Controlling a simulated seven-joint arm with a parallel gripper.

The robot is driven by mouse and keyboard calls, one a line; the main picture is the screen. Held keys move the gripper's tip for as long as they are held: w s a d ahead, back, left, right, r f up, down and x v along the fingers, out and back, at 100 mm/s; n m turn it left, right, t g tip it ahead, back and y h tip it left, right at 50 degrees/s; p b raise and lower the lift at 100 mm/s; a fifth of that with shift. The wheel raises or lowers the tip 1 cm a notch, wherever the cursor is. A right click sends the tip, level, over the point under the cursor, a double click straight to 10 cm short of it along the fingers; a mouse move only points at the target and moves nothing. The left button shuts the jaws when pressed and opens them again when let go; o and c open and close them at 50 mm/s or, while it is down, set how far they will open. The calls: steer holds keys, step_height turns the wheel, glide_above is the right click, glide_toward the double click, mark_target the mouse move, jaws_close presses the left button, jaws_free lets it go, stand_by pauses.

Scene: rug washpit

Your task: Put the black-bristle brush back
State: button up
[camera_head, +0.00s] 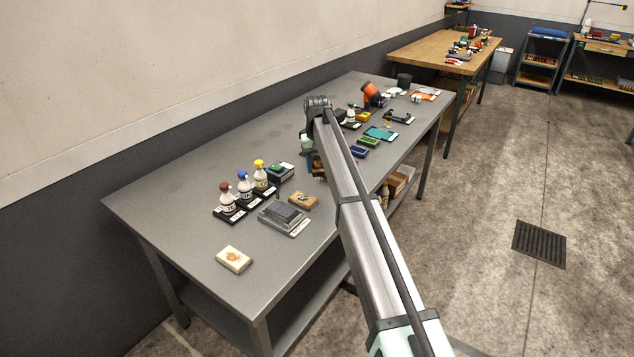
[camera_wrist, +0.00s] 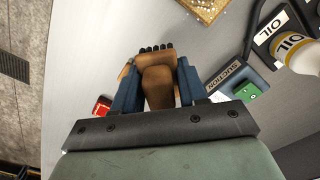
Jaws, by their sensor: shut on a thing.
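My gripper (camera_wrist: 158,82) is shut on the black-bristle brush (camera_wrist: 158,90), seen in the wrist view. The brush has a brown wooden body between my two blue fingers, and its black bristles show past the fingertips. In the head view my gripper (camera_head: 310,158) is over the middle of the grey metal table (camera_head: 190,205). A brown bit of the brush (camera_head: 318,166) shows beside my arm there; the rest is hidden. I cannot tell whether the brush touches the table.
Left of my gripper are a suction-labelled holder (camera_wrist: 240,78) with a green piece, oil bottles (camera_head: 245,186), a tan block (camera_head: 303,200), a grey tray (camera_head: 285,216) and a cream block (camera_head: 233,259). A red item (camera_wrist: 102,106) lies nearby.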

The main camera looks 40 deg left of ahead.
mark_target(318, 158)
steer(key=shift+f, duration=3.15)
steer(key=shift+f, duration=0.1)
steer(key=o, duration=1)
step_height(318, 158, up, 12)
steer(key=shift+r, duration=0.1)
